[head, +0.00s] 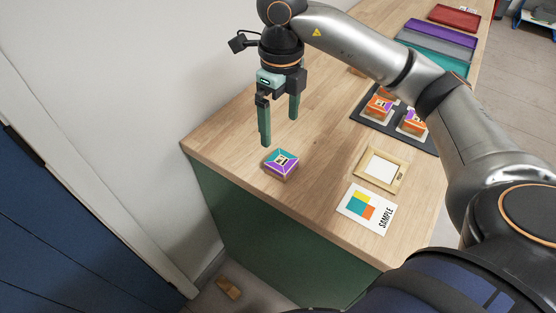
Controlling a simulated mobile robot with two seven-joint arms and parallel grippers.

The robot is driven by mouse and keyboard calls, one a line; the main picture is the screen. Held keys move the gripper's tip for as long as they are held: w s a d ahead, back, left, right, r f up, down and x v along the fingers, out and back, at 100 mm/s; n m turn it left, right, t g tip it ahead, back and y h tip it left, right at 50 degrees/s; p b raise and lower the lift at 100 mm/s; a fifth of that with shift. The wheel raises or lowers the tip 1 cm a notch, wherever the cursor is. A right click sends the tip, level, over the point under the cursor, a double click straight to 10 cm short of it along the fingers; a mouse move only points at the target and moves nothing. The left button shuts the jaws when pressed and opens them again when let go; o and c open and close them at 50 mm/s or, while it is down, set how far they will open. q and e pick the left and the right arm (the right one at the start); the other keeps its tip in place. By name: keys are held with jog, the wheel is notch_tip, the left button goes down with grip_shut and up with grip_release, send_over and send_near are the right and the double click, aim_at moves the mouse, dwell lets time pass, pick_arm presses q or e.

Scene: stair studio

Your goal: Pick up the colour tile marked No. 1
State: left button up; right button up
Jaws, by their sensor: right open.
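A colour tile (281,163), a wooden block with a teal, purple and white patterned top, lies alone near the left end of the wooden counter. The mark on its top is too small to read. My right gripper (279,130) is open, pointing down with two green fingers apart and nothing between them. It is above and just behind this tile, apart from it. More colour tiles, with orange and purple tops (379,106), lie on a dark tray (372,121) to the right; my right arm hides part of them. My left gripper is out of view.
A wooden frame with a white inset (381,169) and a SAMPLE card (367,209) lie right of the lone tile. Purple (439,39) and red (455,17) trays lie at the far end. A wall borders the counter's left side. A small brown piece (228,287) lies on the floor.

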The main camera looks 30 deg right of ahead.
aim_at(282, 160)
jog(key=f, duration=1.2)
jog(key=shift+s+d+b, duration=0.1)
jog(key=shift+d+b, duration=0.1)
jog(key=shift+b, duration=0.2)
jog(key=c, duration=1.3)
jog(key=shift+c, duration=0.3)
jog(key=shift+r, duration=0.1)
